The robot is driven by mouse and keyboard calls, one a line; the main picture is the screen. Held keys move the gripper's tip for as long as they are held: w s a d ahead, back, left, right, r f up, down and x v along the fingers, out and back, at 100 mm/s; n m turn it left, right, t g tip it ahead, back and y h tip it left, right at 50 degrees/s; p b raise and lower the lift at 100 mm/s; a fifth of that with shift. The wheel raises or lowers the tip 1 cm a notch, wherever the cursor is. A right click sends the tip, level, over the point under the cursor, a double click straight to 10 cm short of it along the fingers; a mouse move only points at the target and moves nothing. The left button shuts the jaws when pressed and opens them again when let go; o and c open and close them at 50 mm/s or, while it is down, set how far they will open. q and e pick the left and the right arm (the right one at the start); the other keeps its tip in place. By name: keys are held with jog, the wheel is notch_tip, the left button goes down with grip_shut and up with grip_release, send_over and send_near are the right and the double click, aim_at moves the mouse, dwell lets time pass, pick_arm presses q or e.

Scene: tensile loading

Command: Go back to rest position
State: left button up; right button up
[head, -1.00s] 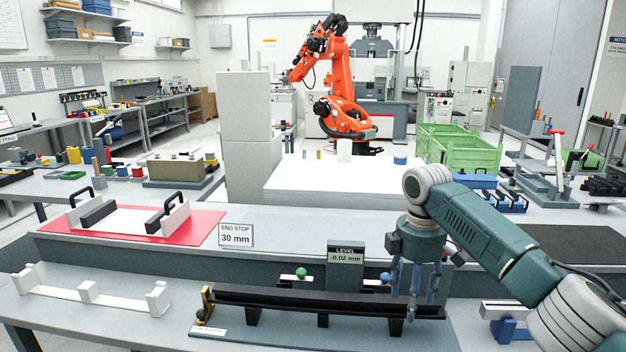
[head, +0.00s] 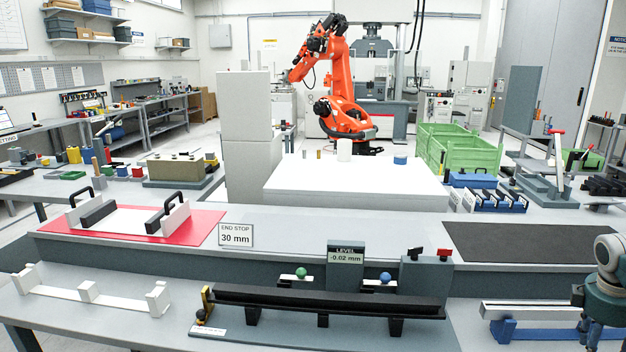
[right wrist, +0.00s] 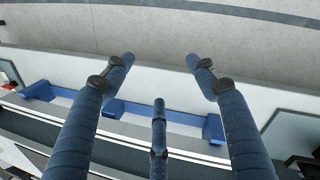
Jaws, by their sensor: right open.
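My right gripper (right wrist: 160,75) is open in the right wrist view, its blue-grey fingers spread with nothing between them. In the head view only part of my right arm (head: 608,280) shows at the right edge, over the right end of the blue fixture (head: 515,332). The fingertips there are cut off or unclear. The same blue fixture with its pale bar shows below the fingers in the right wrist view (right wrist: 165,115). My left gripper is not in view. A long black bar (head: 330,298) lies on black supports at the front of the bench, clear of my arm.
A "LEVEL -0.02 mm" display (head: 346,256) stands behind the black bar, and an "END STOP 30 mm" sign (head: 236,236) stands to its left. A white fixture (head: 90,293) lies at front left. A red mat (head: 205,222) and a dark mat (head: 530,243) lie on the raised shelf.

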jog(key=s+d+f+m+h, duration=0.1)
jog(key=s+d+f+h, duration=0.1)
jog(key=s+d+f, duration=0.7)
jog(key=s+d+f+m+h, duration=0.1)
jog(key=s+d+f+h, duration=0.4)
jog(key=f, duration=0.7)
jog(key=s+d+f+n+t, duration=0.1)
jog(key=s+d+f, duration=0.25)
jog(key=s, duration=0.45)
jog(key=s+d+f+n, duration=0.15)
jog(key=s+d, duration=0.25)
jog(key=s, duration=0.5)
jog(key=s+d+f+t, duration=0.1)
jog(key=s+d+f, duration=0.2)
jog(key=s, duration=0.5)
jog(key=s+a+f+m+y, duration=0.1)
jog(key=s+a+f+y, duration=0.2)
jog(key=a+f, duration=0.95)
jog(key=s+a+f+m+y, duration=0.1)
jog(key=s+a+f+y, duration=0.15)
jog(key=a+f, duration=1)
jog(key=s+a+f+y, duration=0.1)
jog(key=a+f+y, duration=0.1)
jog(key=a, duration=1.7)
jog(key=s+a+f+m+g+y, duration=0.1)
jog(key=a+y, duration=0.1)
jog(key=a, duration=1.7)
jog(key=shift+s+a+f, duration=0.35)
